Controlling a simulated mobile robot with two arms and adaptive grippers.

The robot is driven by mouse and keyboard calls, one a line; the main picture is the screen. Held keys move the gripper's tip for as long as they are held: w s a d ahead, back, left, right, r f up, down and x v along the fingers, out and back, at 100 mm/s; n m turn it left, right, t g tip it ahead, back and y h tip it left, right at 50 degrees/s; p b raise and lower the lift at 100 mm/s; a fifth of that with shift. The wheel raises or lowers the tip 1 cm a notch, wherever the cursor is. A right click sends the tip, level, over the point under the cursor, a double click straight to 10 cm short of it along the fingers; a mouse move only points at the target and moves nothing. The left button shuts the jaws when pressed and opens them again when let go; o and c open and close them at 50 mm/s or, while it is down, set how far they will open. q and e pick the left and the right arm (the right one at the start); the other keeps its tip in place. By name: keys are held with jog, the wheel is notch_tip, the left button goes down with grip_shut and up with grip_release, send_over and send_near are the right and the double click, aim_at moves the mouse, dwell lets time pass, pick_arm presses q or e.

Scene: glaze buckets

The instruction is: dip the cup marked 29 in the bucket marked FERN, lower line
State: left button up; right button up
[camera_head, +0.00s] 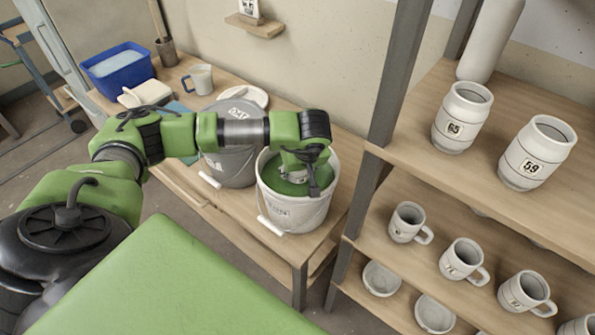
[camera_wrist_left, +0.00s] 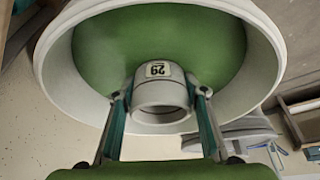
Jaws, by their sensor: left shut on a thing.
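The white cup marked 29 (camera_wrist_left: 158,70) is between the fingers of my left gripper (camera_wrist_left: 162,96) in the wrist view. Its label appears upside down, and a round end faces the camera. In the head view my left gripper (camera_head: 297,174) points down inside the pale bucket (camera_head: 292,215) of green glaze, hiding most of the cup. The bucket's front lettering is faint but looks like FERN. The green glaze (camera_wrist_left: 105,50) lies behind the cup in the wrist view. I cannot tell how deep the cup sits, and no dipping line is readable. My right gripper is out of view.
A lidded grey bucket (camera_head: 236,165) stands left of the glaze bucket on the wooden table (camera_head: 330,200). A blue tub (camera_head: 118,75) and a mug (camera_head: 200,80) are further back. Shelves at right hold jars marked 63 (camera_head: 462,115) and 59 (camera_head: 537,155), with several mugs below.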

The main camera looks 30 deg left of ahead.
pick_arm(q)
jog(key=shift+r+p, duration=1.2)
jog(key=shift+r, duration=1)
notch_tip(320, 180, up, 8)
jog(key=p, duration=0.4)
jog(key=shift+f, duration=0.15)
dwell(0.5)
